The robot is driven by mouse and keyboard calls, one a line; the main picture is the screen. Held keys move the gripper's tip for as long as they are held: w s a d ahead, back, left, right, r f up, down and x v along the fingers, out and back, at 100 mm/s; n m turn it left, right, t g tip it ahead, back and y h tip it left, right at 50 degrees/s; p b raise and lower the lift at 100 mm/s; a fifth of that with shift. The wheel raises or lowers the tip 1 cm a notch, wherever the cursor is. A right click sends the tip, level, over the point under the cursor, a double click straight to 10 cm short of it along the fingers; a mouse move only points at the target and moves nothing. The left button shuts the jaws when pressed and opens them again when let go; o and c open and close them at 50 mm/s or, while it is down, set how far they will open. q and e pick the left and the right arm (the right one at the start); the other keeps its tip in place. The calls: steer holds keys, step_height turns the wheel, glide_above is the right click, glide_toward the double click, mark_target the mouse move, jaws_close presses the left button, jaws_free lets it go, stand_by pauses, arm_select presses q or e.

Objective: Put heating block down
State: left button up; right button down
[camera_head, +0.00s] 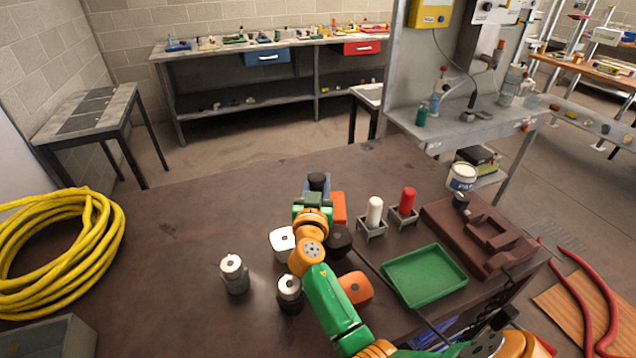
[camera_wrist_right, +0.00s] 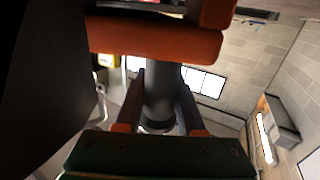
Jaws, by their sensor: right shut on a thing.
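My right gripper (camera_head: 317,190) is near the middle of the table in the head view, at the end of my green and orange arm. It is shut on a dark cylindrical piece, the heating block (camera_head: 318,179), whose black round top shows. In the right wrist view, the two fingers (camera_wrist_right: 162,110) stand on either side of the dark grey cylinder (camera_wrist_right: 161,95). Its lower end is hidden by the gripper in the head view, so I cannot tell whether it touches the brown table (camera_head: 180,230). My left gripper is not in view.
White (camera_head: 281,241) and orange (camera_head: 356,287) blocks and two metal-topped cylinders (camera_head: 234,272) (camera_head: 290,292) stand near my arm. White (camera_head: 375,210) and red (camera_head: 407,201) cylinders sit in holders near a green tray (camera_head: 424,276). Yellow hose (camera_head: 100,245) lies left. The table's back left is clear.

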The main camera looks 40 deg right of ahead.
steer(key=c, duration=0.8)
jaws_free()
steer(key=shift+o, duration=1.4)
